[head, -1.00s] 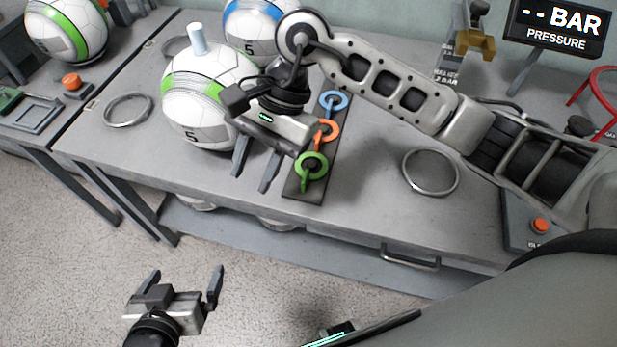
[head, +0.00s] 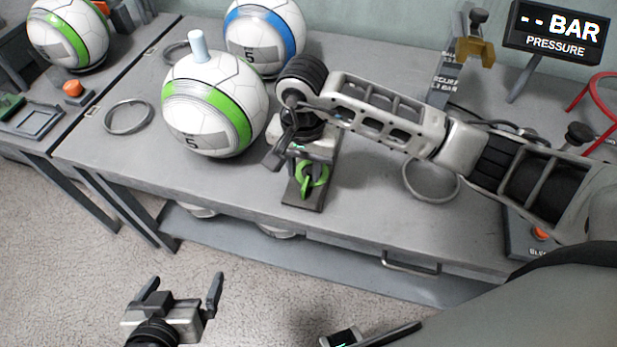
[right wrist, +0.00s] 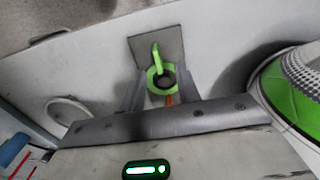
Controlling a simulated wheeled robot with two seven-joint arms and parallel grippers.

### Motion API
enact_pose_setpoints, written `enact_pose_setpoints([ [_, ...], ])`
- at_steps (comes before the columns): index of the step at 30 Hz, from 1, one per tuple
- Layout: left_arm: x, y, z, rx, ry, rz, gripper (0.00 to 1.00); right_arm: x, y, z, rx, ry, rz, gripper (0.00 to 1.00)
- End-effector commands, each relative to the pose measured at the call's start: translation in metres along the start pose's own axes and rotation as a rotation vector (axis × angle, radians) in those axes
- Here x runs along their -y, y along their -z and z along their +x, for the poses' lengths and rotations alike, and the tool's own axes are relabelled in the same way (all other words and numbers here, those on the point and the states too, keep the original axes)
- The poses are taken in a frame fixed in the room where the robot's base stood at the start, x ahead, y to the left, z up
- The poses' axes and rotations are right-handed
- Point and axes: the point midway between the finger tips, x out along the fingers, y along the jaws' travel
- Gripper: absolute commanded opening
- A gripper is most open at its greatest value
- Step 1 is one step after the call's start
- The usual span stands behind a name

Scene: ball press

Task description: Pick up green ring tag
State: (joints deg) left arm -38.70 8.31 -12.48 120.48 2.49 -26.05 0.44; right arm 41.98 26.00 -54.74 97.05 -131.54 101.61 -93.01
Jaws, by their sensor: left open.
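The green ring tag (head: 304,181) is on the near end of a dark strip (head: 302,203) on the bench. It also shows in the right wrist view (right wrist: 155,55), with its tab towards the top. My right gripper (right wrist: 162,78) is open above the strip, with one finger on each side of the ring and gaps between. In the head view the right gripper hides the orange and blue ring tags; a bit of orange (right wrist: 169,99) shows in the right wrist view. My left gripper (head: 185,281) is open and empty, low in front of the bench.
A green-banded ball (head: 212,105) stands on the bench left of my right gripper, a blue-banded ball (head: 264,38) behind it. Empty metal rings (head: 128,116) lie on the bench. A pressure display (head: 556,33) stands at the back right. The bench's front edge is clear near the strip.

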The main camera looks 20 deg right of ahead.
Motion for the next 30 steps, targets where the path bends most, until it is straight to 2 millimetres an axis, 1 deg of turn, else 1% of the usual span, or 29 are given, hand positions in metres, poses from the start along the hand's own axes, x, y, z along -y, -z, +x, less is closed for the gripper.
enact_pose_setpoints([
  [5,0.000,0.003,-0.003,0.004,0.003,0.008,1.00,-0.003,0.001,0.025,0.007,-0.004,0.002,0.33],
  [9,0.001,0.000,-0.002,0.012,0.005,0.011,1.00,-0.003,0.002,0.043,0.004,-0.001,0.001,0.33],
  [12,0.001,-0.002,-0.002,0.016,0.005,0.012,1.00,-0.003,0.002,0.049,0.002,-0.001,0.000,0.33],
  [18,0.002,-0.002,-0.001,0.015,0.005,0.013,1.00,-0.003,0.003,0.049,0.001,0.000,0.000,0.33],
  [19,0.002,-0.002,-0.001,0.015,0.005,0.013,1.00,-0.003,0.003,0.049,0.001,0.000,0.000,0.27],
  [20,0.002,-0.002,-0.001,0.015,0.005,0.013,1.00,-0.003,0.003,0.049,0.001,0.000,0.000,0.19],
  [21,0.002,-0.002,-0.001,0.014,0.005,0.013,1.00,-0.003,0.003,0.049,0.001,0.000,0.000,0.08],
  [22,0.002,-0.001,-0.001,0.014,0.005,0.013,1.00,-0.003,0.003,0.049,0.001,0.000,0.000,0.00],
  [30,0.001,0.002,-0.002,0.006,0.005,0.013,1.00,-0.003,0.003,0.049,0.001,0.000,0.000,0.00],
])
